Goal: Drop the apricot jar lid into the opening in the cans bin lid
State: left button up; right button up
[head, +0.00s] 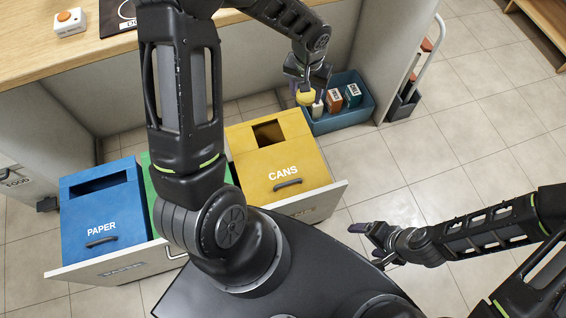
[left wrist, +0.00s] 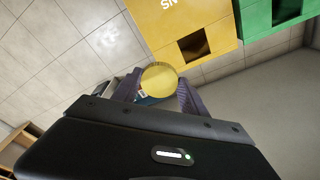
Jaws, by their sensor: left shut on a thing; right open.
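The apricot jar lid is a small yellow disc (head: 306,98). My left gripper (head: 307,90) is shut on it and holds it above the blue crate, to the right of the cans bin. In the left wrist view the jar lid (left wrist: 159,77) sits between the two fingertips. The yellow cans bin lid (head: 283,160) has a square dark opening (head: 268,133) near its back, left of the held lid. This opening also shows in the left wrist view (left wrist: 196,46), apart from the jar lid. My right gripper (head: 378,240) is open and empty over the floor at right.
The blue paper bin (head: 100,215) and a green bin (head: 163,205) stand left of the cans bin in the pulled-out drawer (head: 318,200). A blue crate (head: 345,118) with several small boxes stands right of the cans bin. A wooden counter (head: 40,45) is at upper left.

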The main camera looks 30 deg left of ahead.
pick_arm(q)
jog(key=s+a+f+n+b, duration=0.2)
jog(key=a+f+n+b, duration=0.3)
jog(key=a+f+b, duration=0.7)
jog(key=a+b, duration=0.2)
jog(key=b, duration=0.3)
jog(key=shift+b, duration=0.4)
jog(key=shift+d+f, duration=0.1)
notch_tip(320, 180, down, 6)
jog(key=b, duration=0.4)
jog(key=shift+b, duration=0.3)
